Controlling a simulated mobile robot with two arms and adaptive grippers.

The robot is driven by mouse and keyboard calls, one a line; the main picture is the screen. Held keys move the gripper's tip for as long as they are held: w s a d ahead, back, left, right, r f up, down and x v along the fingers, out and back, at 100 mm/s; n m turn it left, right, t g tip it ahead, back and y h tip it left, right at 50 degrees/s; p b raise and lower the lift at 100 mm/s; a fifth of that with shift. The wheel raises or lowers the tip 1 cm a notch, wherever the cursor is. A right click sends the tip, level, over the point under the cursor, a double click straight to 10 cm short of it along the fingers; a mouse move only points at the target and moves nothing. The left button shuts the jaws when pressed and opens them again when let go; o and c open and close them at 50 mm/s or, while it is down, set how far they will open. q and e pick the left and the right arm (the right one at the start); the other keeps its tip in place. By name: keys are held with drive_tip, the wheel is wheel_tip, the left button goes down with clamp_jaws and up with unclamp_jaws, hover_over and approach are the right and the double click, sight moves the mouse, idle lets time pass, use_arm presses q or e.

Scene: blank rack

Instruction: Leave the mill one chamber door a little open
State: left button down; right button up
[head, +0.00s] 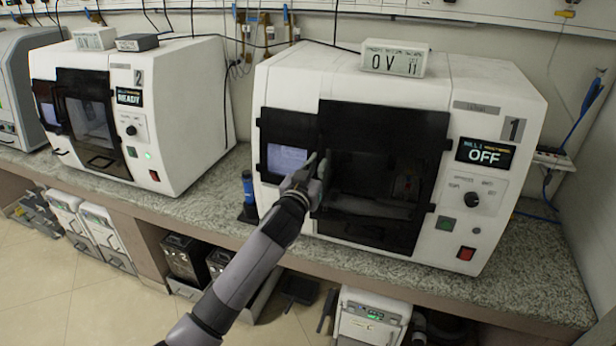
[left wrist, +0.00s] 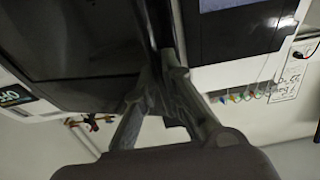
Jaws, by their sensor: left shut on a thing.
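Mill one (head: 490,110) is the white machine at right in the head view, marked 1, with a display reading OFF. Its black chamber door (head: 385,125) has a dark window and fills the middle of the front. My left gripper (head: 316,170) is at the door's left edge, shut on the door handle. In the left wrist view the fingers (left wrist: 165,78) close on a dark upright bar beside the dark door panel (left wrist: 75,45). The fingers partly hide the handle. I cannot tell whether the door stands slightly ajar. My right gripper is not in view.
Mill two (head: 190,90), with a READY display, stands to the left on the same granite counter (head: 540,265). A blue-capped bottle (head: 248,190) stands beside mill one, close to my left arm. A box reading "0V 11" (head: 393,60) sits on top of mill one.

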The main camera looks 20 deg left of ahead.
use_arm(q)
drive_tip(key=s+d+r+n+y, duration=0.1)
drive_tip(key=s+d+y, duration=0.1)
drive_tip(key=s, duration=0.4)
drive_tip(key=shift+s+d, duration=0.15)
drive_tip(key=shift+d, duration=0.15)
drive_tip(key=c, duration=2.1)
unclamp_jaws()
drive_tip(key=shift+c, duration=0.2)
drive_tip(key=shift+o, duration=2.3)
drive_tip(key=s, duration=1.1)
drive_tip(key=shift+s+d, duration=0.25)
drive_tip(key=shift+s, duration=0.15)
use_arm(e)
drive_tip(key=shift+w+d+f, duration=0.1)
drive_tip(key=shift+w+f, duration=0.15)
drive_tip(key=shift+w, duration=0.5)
